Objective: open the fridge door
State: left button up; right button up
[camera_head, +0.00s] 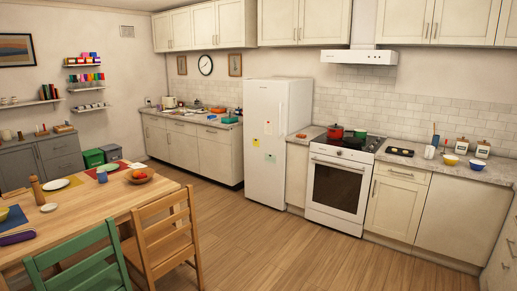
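The white fridge (277,140) stands against the back wall, between the left run of counters and the oven. Its door looks shut. A few small notes or magnets are on its front. Neither of my grippers is in view.
A wooden table (90,210) with dishes and a fruit bowl (140,176) fills the lower left. A wooden chair (165,240) and a green chair (85,265) stand at it. The white oven (337,187) is right of the fridge. The wooden floor (290,250) before them is clear.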

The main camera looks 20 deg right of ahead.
aim_at(266, 103)
jog(key=i+l+z, duration=0.25)
jog(key=i+z, duration=0.2)
jog(key=i, duration=0.25)
jog(key=i+l+z, duration=0.1)
jog(key=i+z, duration=0.25)
jog(key=i, duration=0.7)
jog(key=i+j+z, duration=0.15)
jog(key=i+z, duration=0.2)
jog(key=i, duration=0.65)
jog(key=i+l, duration=0.1)
jog(key=i, duration=1.3)
jog(key=i+u, duration=0.5)
jog(key=i+l+u, duration=0.2)
jog(key=i+u, duration=0.3)
jog(key=i+l+u, duration=0.35)
jog(key=u, duration=0.15)
